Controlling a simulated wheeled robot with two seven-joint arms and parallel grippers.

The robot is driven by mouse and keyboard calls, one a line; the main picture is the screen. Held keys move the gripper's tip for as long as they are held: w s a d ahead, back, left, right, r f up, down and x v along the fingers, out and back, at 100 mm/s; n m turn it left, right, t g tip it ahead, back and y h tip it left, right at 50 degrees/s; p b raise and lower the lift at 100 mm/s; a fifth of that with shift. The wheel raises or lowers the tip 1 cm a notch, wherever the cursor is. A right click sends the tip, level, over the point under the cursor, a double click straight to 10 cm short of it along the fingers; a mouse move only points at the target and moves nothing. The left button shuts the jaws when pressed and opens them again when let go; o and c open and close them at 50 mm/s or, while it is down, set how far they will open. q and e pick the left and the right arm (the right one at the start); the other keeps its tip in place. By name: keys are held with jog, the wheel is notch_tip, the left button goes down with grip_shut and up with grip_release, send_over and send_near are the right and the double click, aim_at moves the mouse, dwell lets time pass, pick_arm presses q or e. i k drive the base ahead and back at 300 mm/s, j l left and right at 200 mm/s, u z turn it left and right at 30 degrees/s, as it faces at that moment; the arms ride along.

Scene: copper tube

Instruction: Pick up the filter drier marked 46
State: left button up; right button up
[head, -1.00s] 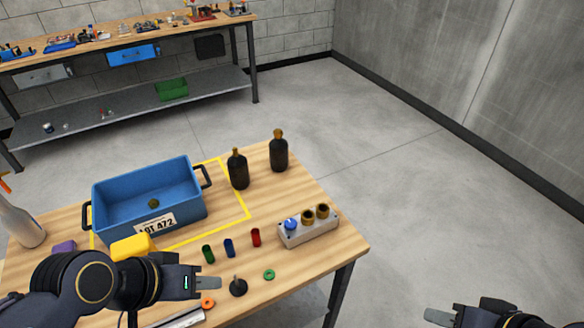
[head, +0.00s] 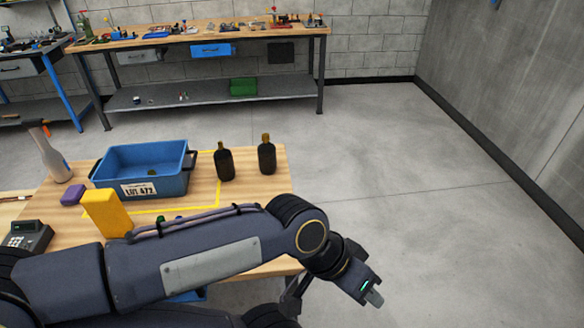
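Two dark, bottle-shaped bodies with copper-coloured necks stand upright on the wooden table and look like filter driers. The left drier (head: 223,162) is beside the blue bin, and the right drier (head: 267,154) is near the table's far right corner. No number is legible on either, so I cannot tell which is marked 46. My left gripper (head: 372,297) is past the table's right edge, over the floor, well away from both driers. Its fingers overlap in this view, so its opening is unclear. It shows nothing held. My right gripper is not in view.
A blue bin (head: 187,181) labelled LOT 472 stands left of the driers, within yellow tape (head: 219,192). My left arm hides the table's near part.

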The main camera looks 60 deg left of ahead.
aim_at(224, 167)
jog(key=i+l, duration=0.2)
jog(key=i, duration=0.3)
jog(key=i+l, duration=0.25)
jog(key=i, duration=0.2)
jog(key=i+j+u, duration=0.15)
jog(key=i+u, duration=0.5)
jog(key=u, duration=0.3)
jog(key=i+l+u, duration=0.1)
jog(key=i+u, duration=0.35)
jog(key=i+j+u, duration=0.1)
jog(key=u, duration=0.4)
jog(key=i+u, duration=0.25)
jog(key=u, duration=0.2)
jog(key=i+u, duration=0.15)
jog(key=u, duration=0.35)
jog(key=i+u, duration=0.2)
jog(key=u, duration=0.3)
jog(key=i+l+u, duration=0.1)
jog(key=u, duration=0.35)
jog(key=i+l+u, duration=0.1)
jog(key=l+u, duration=0.2)
jog(key=u, duration=0.2)
jog(key=i+l+u, duration=0.1)
jog(key=i+u, duration=0.15)
jog(key=u, duration=0.2)
jog(key=i+l+u, duration=0.2)
jog(key=u, duration=0.25)
jog(key=i+l+u, duration=0.15)
jog(key=u, duration=0.3)
jog(key=l, duration=0.1)
